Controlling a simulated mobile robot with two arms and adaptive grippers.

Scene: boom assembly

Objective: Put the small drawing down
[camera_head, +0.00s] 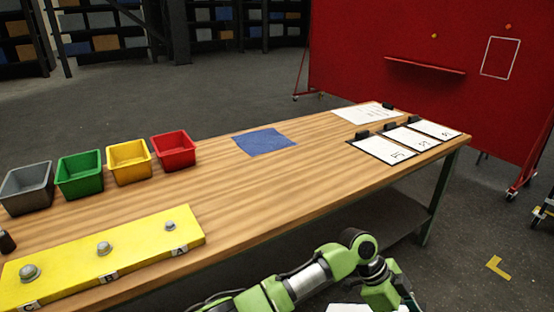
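A white flat edge (362,308), perhaps a sheet, shows at the bottom border beside my green arm; most of it is cut off, and I cannot tell if it is the small drawing or if it is held. One green arm of mine crosses the bottom middle, bent near the table's front edge. Its fingers do not show, and neither does my other gripper. Three white sheets with dark clips lie in a row at the table's right end: a near one (384,149), a middle one (411,138) and a far one (436,130). A larger sheet (363,114) lies behind them.
The wooden table (300,190) has bare room at its middle, around a blue mat (264,141). Grey, green, yellow and red bins stand at the left back. A yellow board (130,250) with bolts lies in front. A red panel (400,40) stands beyond.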

